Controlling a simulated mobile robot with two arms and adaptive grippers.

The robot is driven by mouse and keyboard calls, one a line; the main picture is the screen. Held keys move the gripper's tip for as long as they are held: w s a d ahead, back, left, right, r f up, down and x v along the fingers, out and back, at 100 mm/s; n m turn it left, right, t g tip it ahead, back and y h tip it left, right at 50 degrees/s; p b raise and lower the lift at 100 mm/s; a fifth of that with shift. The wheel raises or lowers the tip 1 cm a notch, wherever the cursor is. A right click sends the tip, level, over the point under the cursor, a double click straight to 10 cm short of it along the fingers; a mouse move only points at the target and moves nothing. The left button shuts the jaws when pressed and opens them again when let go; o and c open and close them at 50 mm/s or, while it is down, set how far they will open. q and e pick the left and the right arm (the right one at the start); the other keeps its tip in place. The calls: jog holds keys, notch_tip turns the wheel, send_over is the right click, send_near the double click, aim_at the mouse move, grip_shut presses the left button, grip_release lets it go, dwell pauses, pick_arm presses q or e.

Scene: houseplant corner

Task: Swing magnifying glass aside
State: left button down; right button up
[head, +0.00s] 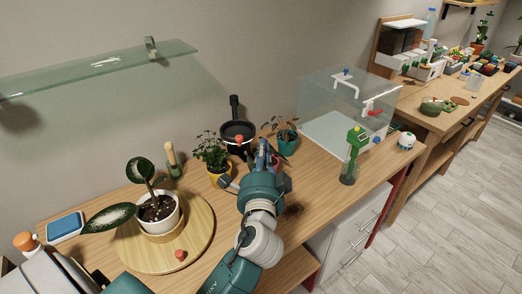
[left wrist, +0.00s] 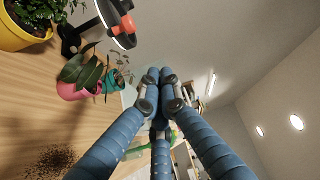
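The magnifying glass (head: 238,131), a black round frame with a black upright and a red knob, stands at the back of the wooden bench in the head view. It also shows at the top of the left wrist view (left wrist: 105,14), with its dark stand beside it. My left gripper (head: 266,150) is in front and to the right of it, apart from it. In the left wrist view the blue fingers of my left gripper (left wrist: 160,76) meet at their tips, with nothing seen between them. My right gripper is not in view.
A yellow-potted plant (head: 219,172) stands left of my gripper, a teal-potted plant (head: 286,140) behind it. A white-potted plant (head: 170,222) sits on a round wooden turntable (head: 205,240). A clear case (head: 318,95) and green sprayer (head: 355,142) are right. Soil (head: 293,210) lies on the bench.

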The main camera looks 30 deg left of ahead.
aim_at(250, 139)
pick_arm(q)
jog(key=a+p, duration=0.1)
jog(key=w+a+p, duration=0.1)
jog(key=a, duration=0.1)
jog(key=w+a+p, duration=0.1)
jog(key=a, duration=0.1)
jog(key=shift+a+f, duration=0.2)
jog(key=shift+a, duration=0.05)
jog(key=shift+w, duration=0.15)
